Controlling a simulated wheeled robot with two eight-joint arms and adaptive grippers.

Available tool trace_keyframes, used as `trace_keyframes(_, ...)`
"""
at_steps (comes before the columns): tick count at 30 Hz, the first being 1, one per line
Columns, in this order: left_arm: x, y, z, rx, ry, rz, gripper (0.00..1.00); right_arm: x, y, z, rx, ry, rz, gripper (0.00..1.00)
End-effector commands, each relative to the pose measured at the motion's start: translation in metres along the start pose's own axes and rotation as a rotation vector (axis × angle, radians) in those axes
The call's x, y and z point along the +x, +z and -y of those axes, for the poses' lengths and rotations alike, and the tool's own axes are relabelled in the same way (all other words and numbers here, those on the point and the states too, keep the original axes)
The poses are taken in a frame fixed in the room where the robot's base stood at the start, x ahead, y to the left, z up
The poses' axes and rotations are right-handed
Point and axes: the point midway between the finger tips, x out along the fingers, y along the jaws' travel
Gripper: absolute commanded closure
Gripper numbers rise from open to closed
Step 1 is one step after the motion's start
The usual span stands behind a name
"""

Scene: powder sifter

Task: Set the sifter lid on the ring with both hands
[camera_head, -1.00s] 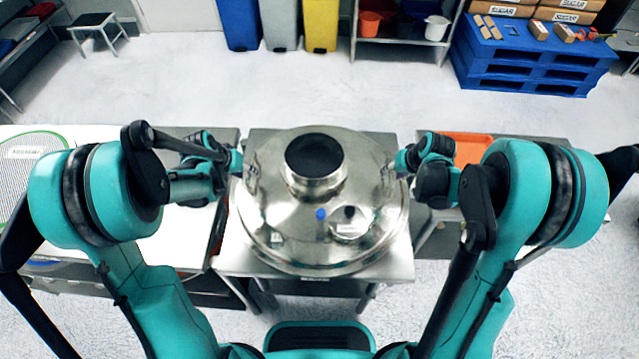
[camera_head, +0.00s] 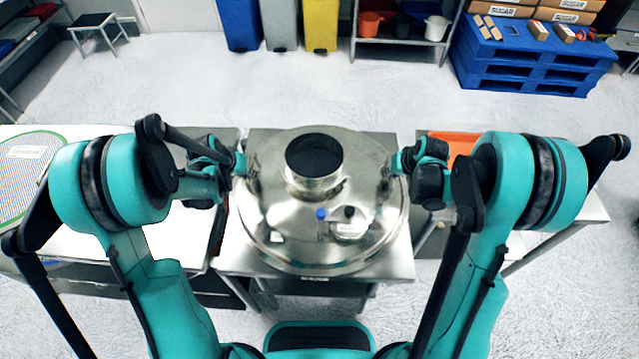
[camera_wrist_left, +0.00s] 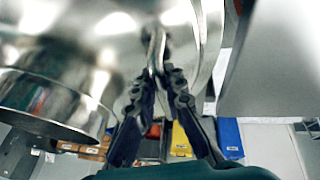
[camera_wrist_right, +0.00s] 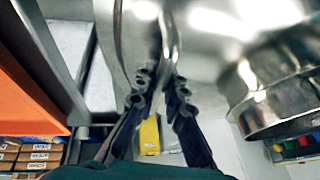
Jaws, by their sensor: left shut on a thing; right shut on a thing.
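The sifter lid (camera_head: 270,195) is a shiny domed steel disc with a short dark-mouthed collar (camera_head: 314,160) on top. It sits centrally in the head view, over the steel stand; the ring beneath it is mostly hidden, and I cannot tell whether the two touch. My left gripper (camera_head: 238,163) is at the lid's left side, its fingers (camera_wrist_left: 160,72) shut on a lid handle (camera_wrist_left: 156,45). My right gripper (camera_head: 397,163) is at the right side, its fingers (camera_wrist_right: 160,75) shut on the other handle (camera_wrist_right: 166,40). The lid looks about level.
A steel table (camera_head: 390,265) carries the sifter. A white worktop with a green-rimmed mesh screen (camera_head: 28,175) is at left. An orange tray (camera_head: 452,145) lies on the right table. Bins and a blue pallet (camera_head: 530,65) stand at the back, beyond open floor.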

Motion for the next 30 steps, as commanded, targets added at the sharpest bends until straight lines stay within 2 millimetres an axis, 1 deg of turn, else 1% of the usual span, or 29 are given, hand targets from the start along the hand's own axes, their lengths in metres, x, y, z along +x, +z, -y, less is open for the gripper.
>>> trace_keyframes(11,-0.007,-0.003,-0.002,0.0,0.001,-0.002,1.0,-0.007,-0.003,0.002,0.0,-0.001,-0.002,1.0)
trace_keyframes(24,-0.038,-0.016,-0.008,0.0,0.001,-0.002,1.0,-0.038,-0.016,0.008,0.0,-0.001,-0.002,1.0)
trace_keyframes(30,-0.046,-0.019,-0.01,0.0,0.001,-0.002,1.0,-0.046,-0.02,0.01,0.001,-0.001,-0.002,1.0)
